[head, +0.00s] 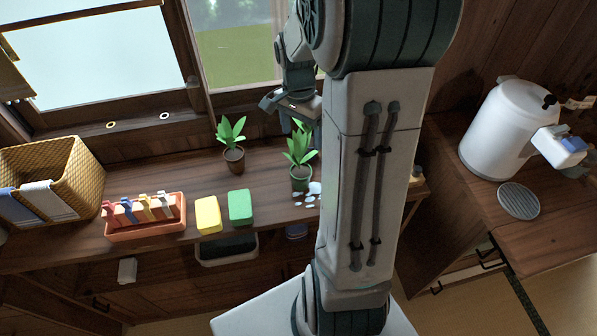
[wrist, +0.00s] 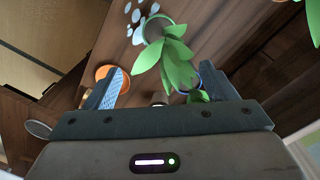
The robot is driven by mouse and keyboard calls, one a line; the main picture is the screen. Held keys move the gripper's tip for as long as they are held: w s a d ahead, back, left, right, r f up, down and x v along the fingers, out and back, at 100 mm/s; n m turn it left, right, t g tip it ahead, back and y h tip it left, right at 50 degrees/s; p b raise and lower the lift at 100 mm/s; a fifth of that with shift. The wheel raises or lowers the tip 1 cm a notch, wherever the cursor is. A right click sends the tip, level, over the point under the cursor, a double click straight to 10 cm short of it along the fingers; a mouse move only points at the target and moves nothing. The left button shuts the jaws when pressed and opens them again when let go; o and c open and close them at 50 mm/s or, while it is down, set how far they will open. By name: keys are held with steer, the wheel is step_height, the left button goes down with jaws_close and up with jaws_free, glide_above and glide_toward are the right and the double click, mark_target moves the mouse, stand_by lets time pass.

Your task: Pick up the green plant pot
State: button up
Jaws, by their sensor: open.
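The green plant pot (head: 300,183) stands upright on the wooden counter in the head view, with broad green leaves above it. My arm passes just to its right. My gripper (head: 297,118) is above and behind the pot, partly hidden by my arm. In the wrist view the green pot (wrist: 154,27) is at the top centre, beyond the fingertips. Its leaves hang down into the gap between the two fingers of my gripper (wrist: 161,70). The gripper is open and nothing is clamped in it.
A brown pot with a plant (head: 233,159) stands left of the green pot. Pale pebble-like pieces (head: 308,194) lie beside the green pot. Green (head: 241,207) and yellow (head: 208,215) blocks lie near the front edge. An orange round pot (wrist: 104,73) is near the left finger.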

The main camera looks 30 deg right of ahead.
mark_target(303, 169)
steer(key=f, duration=0.7)
steer(key=f+p, duration=0.1)
steer(key=f, duration=0.3)
steer(key=shift+s+f, duration=0.35)
steer(key=shift+s, duration=0.05)
steer(key=c, duration=1.2)
